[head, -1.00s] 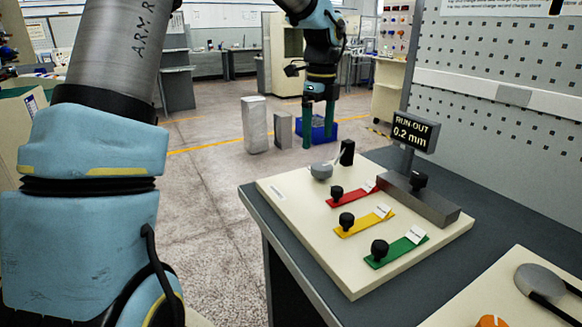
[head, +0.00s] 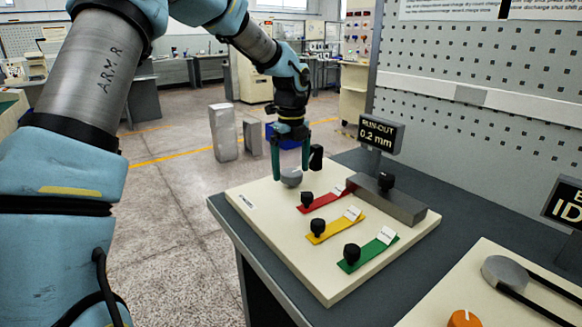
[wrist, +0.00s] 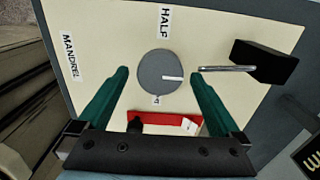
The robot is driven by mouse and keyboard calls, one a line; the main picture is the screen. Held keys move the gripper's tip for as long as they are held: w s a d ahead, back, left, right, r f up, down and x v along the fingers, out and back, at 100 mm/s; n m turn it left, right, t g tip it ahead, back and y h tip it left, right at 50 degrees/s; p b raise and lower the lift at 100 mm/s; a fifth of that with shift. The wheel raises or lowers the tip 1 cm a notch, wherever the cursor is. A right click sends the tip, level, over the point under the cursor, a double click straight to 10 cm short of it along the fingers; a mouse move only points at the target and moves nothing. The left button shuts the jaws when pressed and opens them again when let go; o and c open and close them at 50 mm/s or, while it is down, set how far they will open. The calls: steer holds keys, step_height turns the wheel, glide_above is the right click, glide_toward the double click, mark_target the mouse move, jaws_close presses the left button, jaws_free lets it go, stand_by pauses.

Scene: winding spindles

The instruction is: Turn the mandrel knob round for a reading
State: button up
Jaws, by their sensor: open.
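The mandrel knob (wrist: 157,72) is a round grey knob with a white pointer line, on a cream panel (head: 262,222) labelled MANDREL. In the wrist view its line points right, toward a metal rod. It also shows in the head view (head: 291,179), partly behind a finger. My gripper (wrist: 158,74) is open, with a green finger on either side of the knob and visible space between. In the head view my gripper (head: 290,180) is at the panel's far end, pointing down over the knob. The RUN-OUT display (head: 381,134) reads 0.2 mm.
A black block with a metal rod (wrist: 262,64) stands close by the right finger. Red (head: 325,201), yellow (head: 338,226) and green (head: 368,253) strips with black knobs lie nearer. A grey bar (head: 386,203) sits at the right. Another panel (head: 500,290) is at front right.

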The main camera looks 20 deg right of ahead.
steer(key=shift+f, duration=0.4)
steer(key=shift+c, duration=0.2)
steer(key=c, duration=1.3)
